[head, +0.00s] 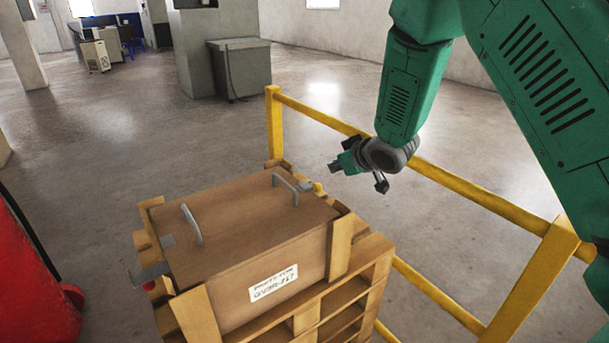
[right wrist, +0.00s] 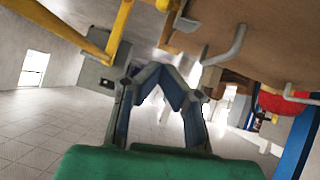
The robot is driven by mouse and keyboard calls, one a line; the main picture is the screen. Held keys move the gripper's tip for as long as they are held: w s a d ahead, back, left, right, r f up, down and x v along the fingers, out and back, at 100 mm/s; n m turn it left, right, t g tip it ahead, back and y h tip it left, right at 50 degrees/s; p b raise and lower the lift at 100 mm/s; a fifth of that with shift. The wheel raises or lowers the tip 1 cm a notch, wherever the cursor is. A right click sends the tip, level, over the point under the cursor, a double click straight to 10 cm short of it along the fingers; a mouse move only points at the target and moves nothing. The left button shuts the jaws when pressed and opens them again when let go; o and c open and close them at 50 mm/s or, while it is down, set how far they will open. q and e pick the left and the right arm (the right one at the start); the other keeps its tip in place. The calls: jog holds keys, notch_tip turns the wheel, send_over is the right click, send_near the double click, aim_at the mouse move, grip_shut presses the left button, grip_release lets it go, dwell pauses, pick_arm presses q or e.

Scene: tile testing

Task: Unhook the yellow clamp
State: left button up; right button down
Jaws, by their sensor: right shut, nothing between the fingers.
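A brown box (head: 240,225) with a lid and two grey handles stands on a wooden pallet. My left gripper is not in view.
A yellow railing (head: 490,202) runs behind and right of the box, close under my right arm. A wooden pallet (head: 345,297) bears the box. A red shape (head: 35,275) fills the left edge. Grey cabinets (head: 240,68) stand far back. Open floor lies left of the box.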

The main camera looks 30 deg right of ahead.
aim_at(319, 188)
jog(key=x, duration=0.4)
jog(key=s+f+x, duration=0.1)
jog(key=x, duration=0.3)
jog(key=d+f+x, duration=0.1)
jog(key=x, duration=0.3)
jog(key=shift+f, duration=0.3)
jog(key=shift+a, duration=0.3)
